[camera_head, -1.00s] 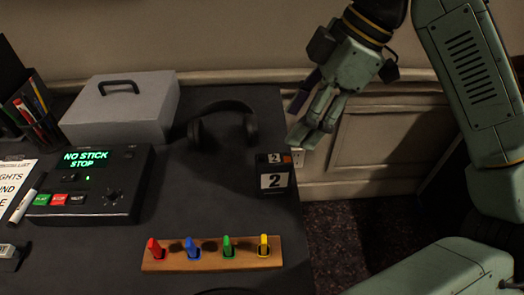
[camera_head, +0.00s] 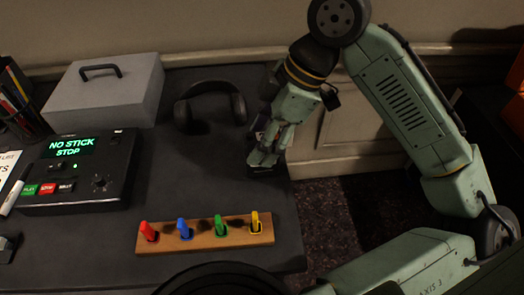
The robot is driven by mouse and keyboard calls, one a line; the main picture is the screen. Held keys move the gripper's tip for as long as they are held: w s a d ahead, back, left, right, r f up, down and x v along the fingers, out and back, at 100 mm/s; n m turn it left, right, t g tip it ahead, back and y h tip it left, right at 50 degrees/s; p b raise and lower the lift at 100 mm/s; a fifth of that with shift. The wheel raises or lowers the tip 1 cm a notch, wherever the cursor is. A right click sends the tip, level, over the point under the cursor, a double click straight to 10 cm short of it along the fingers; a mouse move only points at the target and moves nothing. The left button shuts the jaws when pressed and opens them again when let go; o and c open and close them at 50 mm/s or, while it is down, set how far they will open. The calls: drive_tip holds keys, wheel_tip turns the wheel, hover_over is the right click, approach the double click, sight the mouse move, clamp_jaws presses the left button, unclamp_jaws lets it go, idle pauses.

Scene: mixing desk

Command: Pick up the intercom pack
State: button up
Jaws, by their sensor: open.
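The intercom pack (camera_head: 266,173), a small black box, stands near the right edge of the dark desk. Its "2" label, plain in the earlier view, is now mostly covered. My gripper (camera_head: 264,156) is open and reaches down from above, directly in front of and over the pack in this view. Only dark parts of the pack show around and below the fingers. I cannot tell whether the fingers touch it or are on both sides of it.
Black headphones (camera_head: 210,104) lie just left of the pack. A wooden strip (camera_head: 205,235) with coloured pegs lies nearer the front. A grey box (camera_head: 105,92) and a control unit (camera_head: 76,172) stand at left. The desk's right edge is close to the pack.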

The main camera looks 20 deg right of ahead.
drive_tip(key=shift+c, duration=0.4)
clamp_jaws()
idle(0.4)
